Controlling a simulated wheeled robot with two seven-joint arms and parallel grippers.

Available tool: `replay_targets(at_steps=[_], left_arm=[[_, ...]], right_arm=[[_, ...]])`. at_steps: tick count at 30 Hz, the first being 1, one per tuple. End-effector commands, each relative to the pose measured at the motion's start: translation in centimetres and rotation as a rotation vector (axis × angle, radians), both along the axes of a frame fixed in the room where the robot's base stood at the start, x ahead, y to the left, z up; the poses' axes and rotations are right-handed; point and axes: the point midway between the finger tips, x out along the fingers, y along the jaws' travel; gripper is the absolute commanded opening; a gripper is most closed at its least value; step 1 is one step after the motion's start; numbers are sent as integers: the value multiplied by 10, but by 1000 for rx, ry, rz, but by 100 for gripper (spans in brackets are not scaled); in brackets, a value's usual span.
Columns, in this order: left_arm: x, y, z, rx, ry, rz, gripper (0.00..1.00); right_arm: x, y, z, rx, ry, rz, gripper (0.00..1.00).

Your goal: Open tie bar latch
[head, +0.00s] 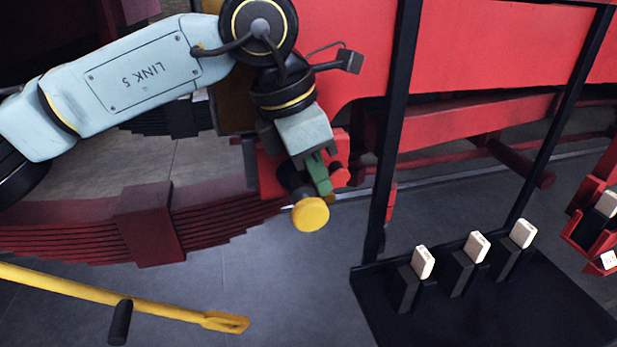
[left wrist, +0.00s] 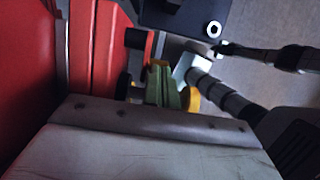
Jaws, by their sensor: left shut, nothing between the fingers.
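My left gripper (head: 322,180) reaches down from the upper left, with its green fingers closed and nothing between them. It is right beside a round yellow knob (head: 311,214) on a dark stem, at the end of a red block. Whether the fingers touch the knob or its stem I cannot tell. In the left wrist view the green fingers (left wrist: 166,90) are together, and a part of the yellow knob (left wrist: 194,98) shows just right of them. The latch's other parts are hidden behind my gripper and wrist. My right gripper is not in view.
A red leaf spring (head: 150,225) lies behind and left of the knob. A yellow bar (head: 120,299) with a looped end crosses the lower left. A black stand (head: 460,310) with several pale-tagged blocks and dark uprights is at right. Grey floor is bare between.

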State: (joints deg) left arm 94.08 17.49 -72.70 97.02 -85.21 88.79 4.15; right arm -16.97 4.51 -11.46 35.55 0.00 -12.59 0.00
Motion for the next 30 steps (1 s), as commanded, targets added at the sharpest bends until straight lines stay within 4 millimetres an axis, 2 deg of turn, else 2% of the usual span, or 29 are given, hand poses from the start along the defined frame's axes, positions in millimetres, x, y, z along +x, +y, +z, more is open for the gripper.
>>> replay_targets(at_steps=[7,10,15,18,24,30], left_arm=[[0,2,3,0,-1,3,0],[0,4,14,-1,-1,3,0],[-2,11,48,0,-3,-2,0],[-3,18,67,-2,-5,-2,0],[-6,30,107,-1,-3,0,0],[-8,37,130,0,-1,-2,0]], right_arm=[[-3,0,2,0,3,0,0],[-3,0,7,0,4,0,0],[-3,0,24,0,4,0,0],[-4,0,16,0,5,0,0],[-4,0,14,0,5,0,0],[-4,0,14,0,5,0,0]])
